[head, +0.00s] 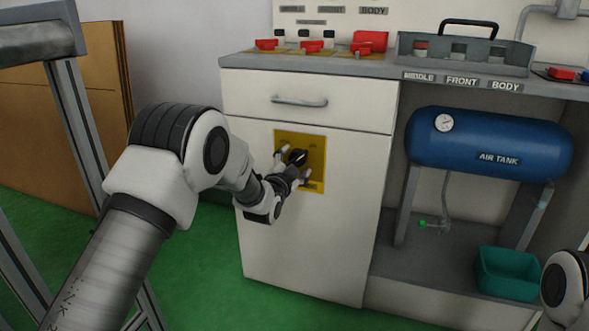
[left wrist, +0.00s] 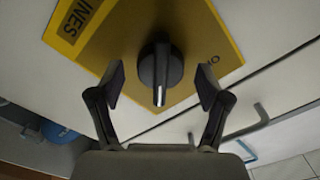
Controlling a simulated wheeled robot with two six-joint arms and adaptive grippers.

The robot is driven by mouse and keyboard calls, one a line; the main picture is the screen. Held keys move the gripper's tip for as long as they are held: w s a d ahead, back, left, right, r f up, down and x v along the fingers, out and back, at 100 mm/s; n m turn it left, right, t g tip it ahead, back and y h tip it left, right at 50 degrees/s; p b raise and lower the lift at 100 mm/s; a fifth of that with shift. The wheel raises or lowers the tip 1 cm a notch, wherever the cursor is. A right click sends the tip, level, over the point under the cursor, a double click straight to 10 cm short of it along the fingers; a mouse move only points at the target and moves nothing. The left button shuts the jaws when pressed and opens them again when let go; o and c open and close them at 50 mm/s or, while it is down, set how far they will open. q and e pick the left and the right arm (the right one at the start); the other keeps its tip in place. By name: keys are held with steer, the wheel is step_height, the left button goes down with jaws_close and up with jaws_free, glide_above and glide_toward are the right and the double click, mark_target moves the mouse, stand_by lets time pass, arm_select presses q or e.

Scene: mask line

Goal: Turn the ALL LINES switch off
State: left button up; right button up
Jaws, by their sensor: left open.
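The ALL LINES switch is a black rotary knob (head: 298,157) on a yellow plate (head: 317,180) on the white cabinet door. In the left wrist view the knob (left wrist: 160,72) has a pale line on its grip, and part of the word LINES shows on the yellow plate (left wrist: 205,40). My left gripper (head: 291,163) is in front of the plate. Its fingers (left wrist: 162,85) are open, one on each side of the knob, with gaps to it. A part of my right arm shows at the lower right edge of the head view; its gripper is out of frame.
A drawer handle (head: 299,101) sticks out above the plate. Red parts (head: 370,42) lie on the counter. A blue air tank (head: 485,143) and a teal bin (head: 508,274) are at the right. Green floor lies in front of the cabinet.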

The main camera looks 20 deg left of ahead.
arm_select(q)
steer(key=c, duration=1.2)
steer(key=shift+r, duration=0.1)
steer(key=n+p, duration=0.3)
steer(key=shift+r, duration=0.15)
steer(key=n+p, duration=0.4)
steer(key=n, duration=0.1)
steer(key=n+p, duration=0.3)
steer(key=n, duration=0.2)
steer(key=shift+n, duration=0.4)
steer(key=n+p, duration=0.1)
steer(key=n, duration=0.3)
steer(key=shift+p, duration=0.3)
